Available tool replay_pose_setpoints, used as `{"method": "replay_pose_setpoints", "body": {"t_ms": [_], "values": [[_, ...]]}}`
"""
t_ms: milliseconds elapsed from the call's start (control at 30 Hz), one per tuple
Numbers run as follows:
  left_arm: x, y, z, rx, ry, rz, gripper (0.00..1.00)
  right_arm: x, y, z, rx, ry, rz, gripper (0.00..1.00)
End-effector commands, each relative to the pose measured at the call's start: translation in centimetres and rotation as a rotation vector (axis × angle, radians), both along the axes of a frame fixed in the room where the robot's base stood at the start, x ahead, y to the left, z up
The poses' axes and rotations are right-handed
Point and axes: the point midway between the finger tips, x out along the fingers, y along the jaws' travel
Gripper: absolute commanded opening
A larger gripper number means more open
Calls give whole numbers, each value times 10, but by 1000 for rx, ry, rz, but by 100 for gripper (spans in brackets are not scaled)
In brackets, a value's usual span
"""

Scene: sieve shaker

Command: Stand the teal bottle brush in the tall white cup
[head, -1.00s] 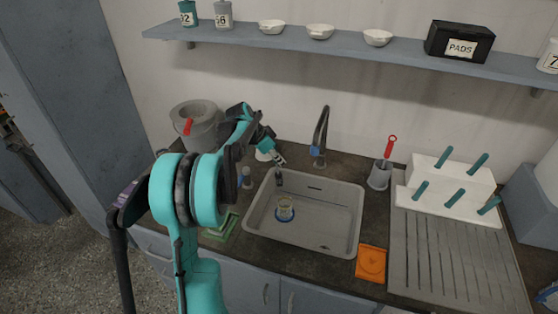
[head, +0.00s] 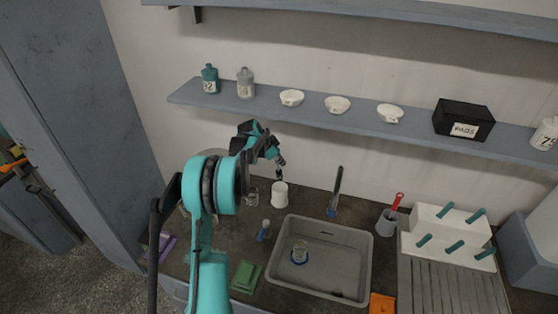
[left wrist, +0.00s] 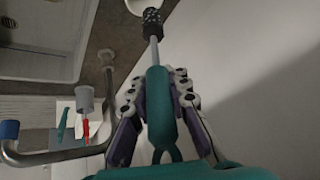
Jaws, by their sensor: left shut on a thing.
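My left gripper (head: 275,154) is shut on the teal bottle brush. In the left wrist view the gripper (left wrist: 157,88) has its fingers on both sides of the teal handle (left wrist: 158,112). The brush's grey shaft and black bristle head point away from the gripper. In the head view the dark bristle head (head: 280,175) hangs down just above the tall white cup (head: 280,195), which stands upright behind the sink's left corner. In the left wrist view a white round edge (left wrist: 145,4), likely the cup, is cut off beyond the bristles. My right gripper is not in view.
The tap (head: 336,190) stands right of the cup. A grey holder (head: 386,223) with a red-handled tool and a white peg rack (head: 430,246) are farther right. The shelf (head: 360,126) runs above.

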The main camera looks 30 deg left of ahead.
Motion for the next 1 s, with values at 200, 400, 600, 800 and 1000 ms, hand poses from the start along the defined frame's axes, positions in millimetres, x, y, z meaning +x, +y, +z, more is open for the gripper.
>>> {"method": "replay_pose_setpoints", "body": {"t_ms": [200,400,600,800,1000], "values": [[0,0,-10,1,-1,0,0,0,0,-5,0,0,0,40],[-1,0,-27,1,-1,0,0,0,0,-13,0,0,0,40],[-2,0,-43,1,-1,0,0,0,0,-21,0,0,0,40],[3,1,-59,1,-1,0,0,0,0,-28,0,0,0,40],[7,2,-75,1,-1,0,0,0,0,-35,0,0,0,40]]}}
